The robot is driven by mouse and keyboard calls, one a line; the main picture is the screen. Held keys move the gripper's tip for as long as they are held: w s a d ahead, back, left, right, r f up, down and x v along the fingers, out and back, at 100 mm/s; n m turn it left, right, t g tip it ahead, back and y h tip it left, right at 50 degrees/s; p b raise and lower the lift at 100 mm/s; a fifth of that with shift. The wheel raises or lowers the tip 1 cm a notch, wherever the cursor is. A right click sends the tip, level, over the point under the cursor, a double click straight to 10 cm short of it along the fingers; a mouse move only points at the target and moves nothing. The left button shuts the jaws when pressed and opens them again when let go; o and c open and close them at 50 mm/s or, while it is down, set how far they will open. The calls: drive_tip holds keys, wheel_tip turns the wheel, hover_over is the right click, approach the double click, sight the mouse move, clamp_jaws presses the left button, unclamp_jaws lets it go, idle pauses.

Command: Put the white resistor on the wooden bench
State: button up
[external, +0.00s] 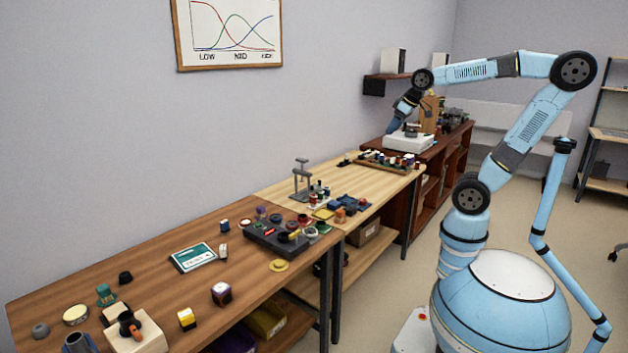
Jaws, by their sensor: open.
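My gripper (391,131) is open and points down at the far end of the row of benches, beside a white box-shaped device (408,144). The fingers are small and dark, and I see nothing between them. I cannot pick out the white resistor for certain; the small parts are too small to tell apart. A small pale piece (223,252) lies on the near brown wooden bench (150,285), right of a green-and-white card. A light wooden bench (285,190) stands in the middle, and a dark reddish bench (455,137) at the back.
A dark tray (275,240) of parts sits on the near bench. A grey stand (301,180) and a long tray (385,163) of small parts stand on the light bench. A wall shelf (385,85) is behind my gripper. Bare wood shows at the near bench's left.

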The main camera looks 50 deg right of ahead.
drive_tip(key=s+d+f+m, duration=0.1)
drive_tip(key=s+d+f, duration=0.2)
drive_tip(key=s, duration=0.6)
drive_tip(key=shift+d+f, duration=0.3)
drive_tip(key=shift+d, duration=0.05)
